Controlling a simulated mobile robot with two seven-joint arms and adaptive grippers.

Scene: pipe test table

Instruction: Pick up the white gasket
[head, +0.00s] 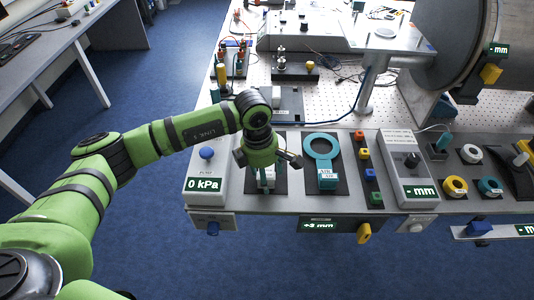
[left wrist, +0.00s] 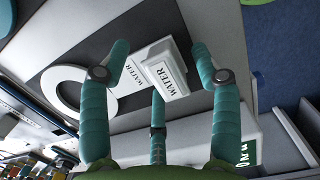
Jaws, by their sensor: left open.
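The white gasket is a flat ring with a tab and a raised block marked WATER. In the left wrist view the ring (left wrist: 50,88) lies on a dark plate, and the WATER block (left wrist: 168,72) is near the middle. My left gripper (left wrist: 160,62) is open, with teal fingers on both sides of the block and a third finger below it in the picture. I cannot tell whether any finger touches it. In the head view my left gripper (head: 266,168) is above the plate and hides most of the gasket. My right gripper is in neither view.
A teal gasket (head: 322,143) marked AIR lies on the plate to the right. A pump box (head: 206,168) reading 0 kPa stands to the left. A column of coloured blocks (head: 365,154) and a gauge box (head: 410,170) stand further right. A large pipe (head: 450,40) is at the back right.

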